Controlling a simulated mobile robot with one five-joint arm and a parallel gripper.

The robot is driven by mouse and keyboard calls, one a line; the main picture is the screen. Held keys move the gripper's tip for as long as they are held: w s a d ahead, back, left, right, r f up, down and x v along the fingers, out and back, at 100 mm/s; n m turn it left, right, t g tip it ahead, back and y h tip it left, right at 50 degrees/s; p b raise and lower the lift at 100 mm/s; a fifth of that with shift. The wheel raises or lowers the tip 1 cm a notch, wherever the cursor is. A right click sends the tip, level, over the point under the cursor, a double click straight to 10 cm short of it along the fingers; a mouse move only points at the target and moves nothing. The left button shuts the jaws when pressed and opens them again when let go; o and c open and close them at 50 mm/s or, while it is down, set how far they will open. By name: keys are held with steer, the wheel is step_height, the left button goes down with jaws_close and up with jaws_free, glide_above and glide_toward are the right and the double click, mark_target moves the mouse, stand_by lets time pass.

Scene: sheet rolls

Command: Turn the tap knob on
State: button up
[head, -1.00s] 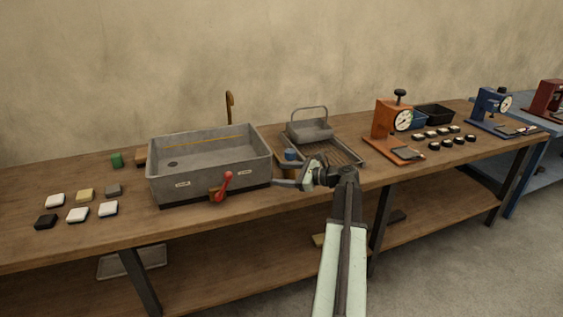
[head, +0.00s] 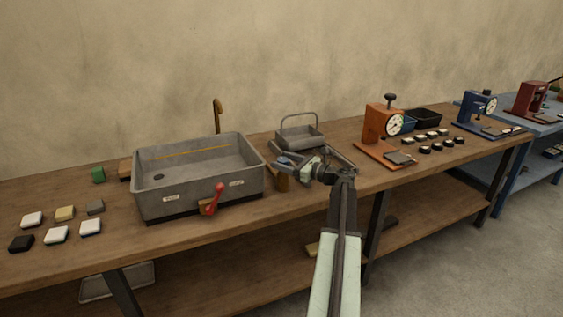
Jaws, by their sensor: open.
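A red lever-like knob (head: 214,198) is on the front wall of the grey sink basin (head: 240,187). A brass tap spout (head: 217,115) rises behind the basin. My gripper (head: 279,160) is open and empty, to the right of the basin's front right corner, at about rim height. It is apart from the red knob, with its jaws pointing left. I cannot tell whether the jaws touch anything there.
A grey caddy with a handle (head: 300,136) stands behind my gripper. An orange dial press (head: 381,125) stands to the right, with several dark round pieces. Several small blocks (head: 64,213) lie left of the basin. The bench's front strip below the basin is clear.

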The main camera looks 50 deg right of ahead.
steer(key=shift+w, duration=0.25)
steer(key=shift+a, duration=0.1)
steer(key=c, duration=1.4)
steer(key=shift+o, duration=0.2)
steer(key=shift+s+a+h, duration=0.1)
steer(key=shift+h, duration=0.2)
steer(key=m+h, duration=0.2)
steer(key=shift+a+h, duration=0.1)
steer(key=shift+h, duration=0.3)
steer(key=m+h, duration=0.3)
steer(key=h, duration=0.2)
steer(key=shift+m, duration=0.3)
steer(key=m+g+h, duration=0.2)
steer(key=h, duration=0.1)
steer(key=m+g+h, duration=0.1)
steer(key=m+h, duration=0.1)
steer(key=h, duration=0.1)
steer(key=shift+m+g+h, duration=0.3)
steer(key=shift+g, duration=0.1)
steer(key=shift+d+m+g+h, duration=0.2)
steer(key=shift+m+g+h, duration=0.4)
steer(key=shift+g+h, duration=0.2)
steer(key=shift+m, duration=0.3)
